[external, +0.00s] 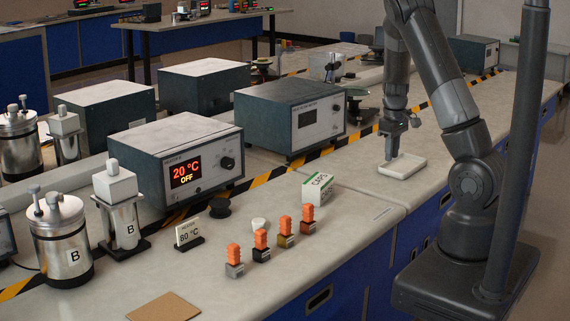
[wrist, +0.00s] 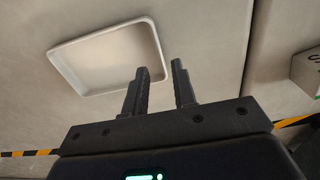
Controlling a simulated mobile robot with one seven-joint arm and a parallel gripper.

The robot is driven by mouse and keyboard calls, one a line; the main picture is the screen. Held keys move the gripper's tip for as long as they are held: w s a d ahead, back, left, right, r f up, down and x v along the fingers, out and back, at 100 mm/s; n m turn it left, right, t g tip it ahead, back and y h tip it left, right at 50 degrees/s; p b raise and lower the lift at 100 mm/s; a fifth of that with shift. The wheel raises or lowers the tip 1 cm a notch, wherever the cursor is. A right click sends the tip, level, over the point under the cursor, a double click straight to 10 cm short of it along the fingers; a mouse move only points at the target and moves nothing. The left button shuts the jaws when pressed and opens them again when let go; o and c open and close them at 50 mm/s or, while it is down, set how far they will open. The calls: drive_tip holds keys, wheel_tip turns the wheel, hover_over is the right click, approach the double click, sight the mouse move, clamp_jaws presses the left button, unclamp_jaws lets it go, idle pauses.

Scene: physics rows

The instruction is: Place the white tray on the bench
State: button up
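The white tray (external: 402,167) lies flat on the bench (external: 350,183) at the right, close to the front edge. It also shows in the wrist view (wrist: 80,84), where its rim is empty inside. My gripper (external: 389,158) points down at the tray's left side in the external view. In the wrist view my gripper's two fingers (wrist: 160,78) are apart with a gap between them. One finger overlaps the tray's near right corner in that view.
A white CAPS box (external: 317,189) stands left of the tray, with several orange-topped blocks (external: 261,240) further left. A grey instrument (external: 292,115) stands behind. Yellow-black tape (external: 250,180) runs along the bench. The bench surface around the tray is mostly clear.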

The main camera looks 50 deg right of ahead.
wheel_tip(320, 180, up, 7)
drive_tip(key=s+a+r+t+y, duration=0.1)
drive_tip(key=s+a+r+t, duration=0.1)
drive_tip(key=a+r, duration=0.5)
drive_tip(key=s+a+r+t, duration=0.15)
drive_tip(key=a+r, duration=0.25)
drive_tip(key=a, duration=0.6)
drive_tip(key=s+a+r+t+h, duration=0.1)
drive_tip(key=s+a+r, duration=0.4)
drive_tip(key=s+a, duration=0.6)
drive_tip(key=shift+r+t, duration=0.15)
drive_tip(key=shift+t, duration=0.4)
